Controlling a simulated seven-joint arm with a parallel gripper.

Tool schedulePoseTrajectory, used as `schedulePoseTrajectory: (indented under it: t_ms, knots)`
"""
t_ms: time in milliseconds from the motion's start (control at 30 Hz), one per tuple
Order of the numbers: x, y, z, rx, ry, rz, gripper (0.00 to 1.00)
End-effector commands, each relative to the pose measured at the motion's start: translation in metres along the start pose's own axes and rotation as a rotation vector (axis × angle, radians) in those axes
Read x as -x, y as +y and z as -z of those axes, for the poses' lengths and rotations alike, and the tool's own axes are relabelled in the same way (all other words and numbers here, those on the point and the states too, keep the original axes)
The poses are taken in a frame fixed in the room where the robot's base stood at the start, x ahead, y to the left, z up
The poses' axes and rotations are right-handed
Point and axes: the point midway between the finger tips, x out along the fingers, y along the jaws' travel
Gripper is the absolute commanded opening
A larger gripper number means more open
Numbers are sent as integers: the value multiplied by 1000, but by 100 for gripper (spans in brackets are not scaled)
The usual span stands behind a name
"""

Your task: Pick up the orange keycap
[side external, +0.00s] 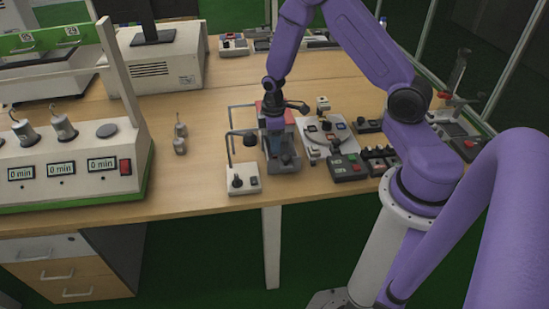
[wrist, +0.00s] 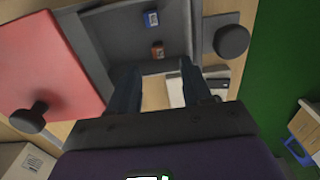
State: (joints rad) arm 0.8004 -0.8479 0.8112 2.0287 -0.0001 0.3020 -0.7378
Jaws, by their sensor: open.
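The orange keycap (wrist: 157,50) is small and shows in the wrist view, on a grey surface just beyond and between my fingertips. My gripper (wrist: 157,72) is open, with one dark finger on each side and nothing held. A blue keycap (wrist: 151,18) lies farther up on the same grey surface (wrist: 112,32). In the side external view my gripper (side external: 281,148) points down among the devices near the table's front edge. I cannot make out the orange keycap there.
A red panel with a black knob (wrist: 32,118) stands left in the wrist view. Another round black knob (wrist: 232,41) is at right. Bare table (side external: 195,190) lies farther left.

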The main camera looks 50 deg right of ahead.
Motion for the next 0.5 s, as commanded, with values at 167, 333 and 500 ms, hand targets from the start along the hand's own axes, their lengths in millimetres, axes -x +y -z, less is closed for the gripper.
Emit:
schedulePoseTrajectory:
  t_ms: [167,333,500]
  knots:
    - [-9,0,0,0,-1,1,49]
    - [-30,1,1,0,-2,2,49]
    - [-48,1,1,-1,-2,1,49]
